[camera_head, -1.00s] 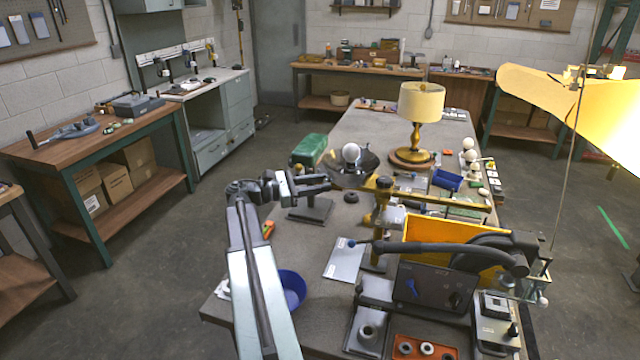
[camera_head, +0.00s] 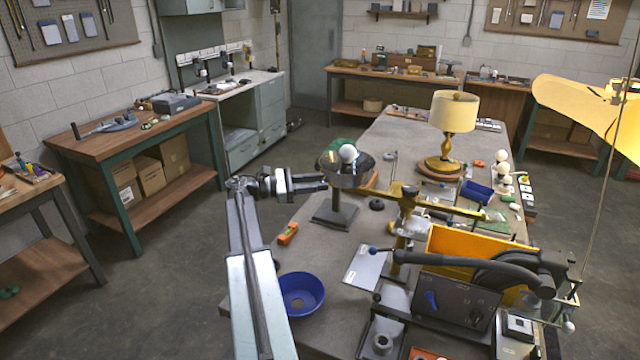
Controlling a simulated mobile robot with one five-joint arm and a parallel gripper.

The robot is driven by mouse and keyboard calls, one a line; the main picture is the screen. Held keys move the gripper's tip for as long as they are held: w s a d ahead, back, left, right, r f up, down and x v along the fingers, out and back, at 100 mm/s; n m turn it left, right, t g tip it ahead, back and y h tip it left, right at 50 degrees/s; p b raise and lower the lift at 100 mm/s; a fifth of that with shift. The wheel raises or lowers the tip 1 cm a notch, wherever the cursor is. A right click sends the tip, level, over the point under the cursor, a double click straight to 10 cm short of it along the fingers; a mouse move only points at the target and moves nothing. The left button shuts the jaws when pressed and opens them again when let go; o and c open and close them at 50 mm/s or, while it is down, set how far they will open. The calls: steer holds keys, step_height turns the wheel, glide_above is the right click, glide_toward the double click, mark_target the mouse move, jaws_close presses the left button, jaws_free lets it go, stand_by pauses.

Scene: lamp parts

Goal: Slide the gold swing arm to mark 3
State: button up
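The gold swing arm (camera_head: 455,207) is a thin brass bar. It runs left and right from the top of an upright gold post (camera_head: 405,220) on the workbench. Its left part reaches towards the dark dish with the white bulb. My gripper (camera_head: 326,182) is at the left, level with the dish, with its fingers pointing right. The fingers look parted, with a narrow gap and nothing between them. The tips appear left of the bar's left end and apart from it. The numbered marks cannot be made out.
A dark dish with a white bulb (camera_head: 348,153) stands on a stand (camera_head: 335,216) near my fingertips. A gold lamp (camera_head: 453,112) is behind. A yellow panel (camera_head: 470,254) and black control box (camera_head: 450,300) are in front. A blue bowl (camera_head: 301,294) lies near my arm.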

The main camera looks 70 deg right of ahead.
steer(key=o, duration=0.4)
steer(key=shift+s, duration=0.3)
steer(key=v, duration=0.7)
steer(key=shift+w+a, duration=0.2)
steer(key=shift+w, duration=0.15)
steer(key=shift+w, duration=0.1)
